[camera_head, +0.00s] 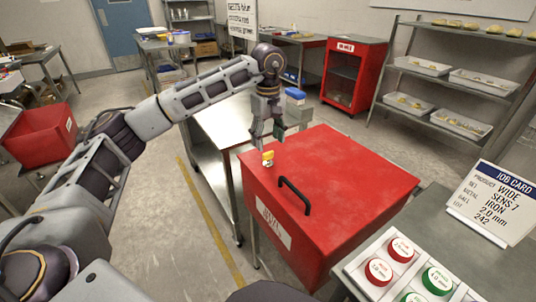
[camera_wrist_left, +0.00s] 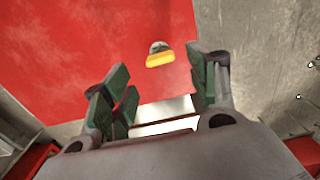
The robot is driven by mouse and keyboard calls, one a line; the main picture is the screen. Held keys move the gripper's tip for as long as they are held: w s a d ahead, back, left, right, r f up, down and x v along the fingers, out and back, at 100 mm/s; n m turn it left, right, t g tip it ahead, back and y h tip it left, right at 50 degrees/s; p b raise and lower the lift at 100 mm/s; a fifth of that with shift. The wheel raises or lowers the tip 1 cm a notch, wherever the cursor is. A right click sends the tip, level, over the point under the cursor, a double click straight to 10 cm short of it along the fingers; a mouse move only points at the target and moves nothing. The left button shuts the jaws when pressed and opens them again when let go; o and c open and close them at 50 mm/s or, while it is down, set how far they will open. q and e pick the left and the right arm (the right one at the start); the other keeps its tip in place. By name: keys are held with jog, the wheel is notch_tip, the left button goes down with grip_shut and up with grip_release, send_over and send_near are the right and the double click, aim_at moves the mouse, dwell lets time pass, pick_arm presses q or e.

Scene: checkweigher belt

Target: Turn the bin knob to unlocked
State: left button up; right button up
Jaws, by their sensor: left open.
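The red bin (camera_head: 335,185) stands in the middle of the head view, with a black handle and a white label on it. The bin knob (camera_head: 268,158) is a small yellow piece with a grey base near the bin's far left edge. In the left wrist view the knob (camera_wrist_left: 159,55) shows against the red surface, ahead of the fingers. My left gripper (camera_head: 266,138) is open and points down, just above and behind the knob, apart from it. In the wrist view its green-padded fingers (camera_wrist_left: 160,95) are spread with nothing between them. My right gripper is not in view.
A steel table (camera_head: 218,130) stands beside the bin. A job card (camera_head: 492,203) and a panel of red and green round pieces (camera_head: 400,268) are at the lower right. A shelf with trays (camera_head: 425,66) and a red cabinet (camera_head: 352,75) stand behind.

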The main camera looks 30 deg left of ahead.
aim_at(268, 152)
pick_arm(q)
notch_tip(268, 152, down, 4)
jog(key=shift+f+b, duration=0.25)
jog(key=shift+b, duration=0.15)
jog(key=shift+f, duration=0.7)
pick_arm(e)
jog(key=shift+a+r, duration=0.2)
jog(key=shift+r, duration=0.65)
pick_arm(q)
jog(key=shift+c, duration=0.3)
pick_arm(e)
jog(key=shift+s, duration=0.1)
pick_arm(q)
jog(key=c, duration=1)
